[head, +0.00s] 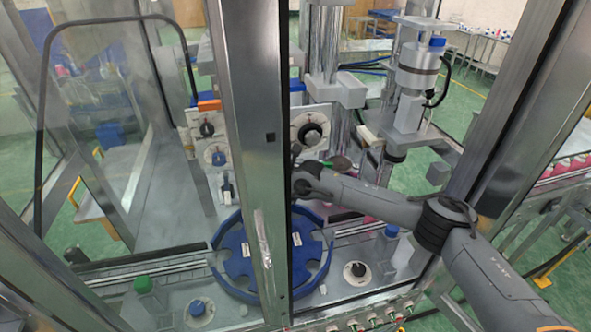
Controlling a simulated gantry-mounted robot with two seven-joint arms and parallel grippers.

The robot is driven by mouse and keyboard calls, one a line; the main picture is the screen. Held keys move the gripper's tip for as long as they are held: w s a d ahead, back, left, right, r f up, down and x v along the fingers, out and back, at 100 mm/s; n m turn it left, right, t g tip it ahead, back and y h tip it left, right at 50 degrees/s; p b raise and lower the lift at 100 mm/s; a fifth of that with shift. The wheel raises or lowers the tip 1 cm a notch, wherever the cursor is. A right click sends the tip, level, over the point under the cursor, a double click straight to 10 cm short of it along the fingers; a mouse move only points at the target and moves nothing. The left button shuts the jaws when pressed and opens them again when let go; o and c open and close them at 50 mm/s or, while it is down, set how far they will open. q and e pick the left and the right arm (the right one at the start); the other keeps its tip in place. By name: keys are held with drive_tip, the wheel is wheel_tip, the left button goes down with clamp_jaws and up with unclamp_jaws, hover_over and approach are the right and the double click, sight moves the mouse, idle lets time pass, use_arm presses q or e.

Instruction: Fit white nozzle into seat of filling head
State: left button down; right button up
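My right arm reaches in from the right, and its wrist end (308,180) is beside the middle metal post, left of the filling station. The gripper at its end is too small and partly covered to make out its fingers or anything held. My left gripper is not in view. The likely filling head is the metal cylinder assembly (417,72) with a blue cap, at the upper right. Its seat cannot be made out. A small pale block (370,136) shows left of it; I cannot tell whether it is the white nozzle.
A blue rotary plate (235,262) lies below the wrist, partly behind the metal post (262,215). Panels with black knobs (311,131) stand behind. Metal frame posts and clear panels enclose the machine.

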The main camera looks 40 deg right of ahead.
idle(0.4)
drive_tip(key=shift+f+b, duration=0.3)
drive_tip(key=o, duration=1.2)
drive_tip(key=shift+p+v, duration=1.35)
drive_tip(key=shift+v, duration=4.05)
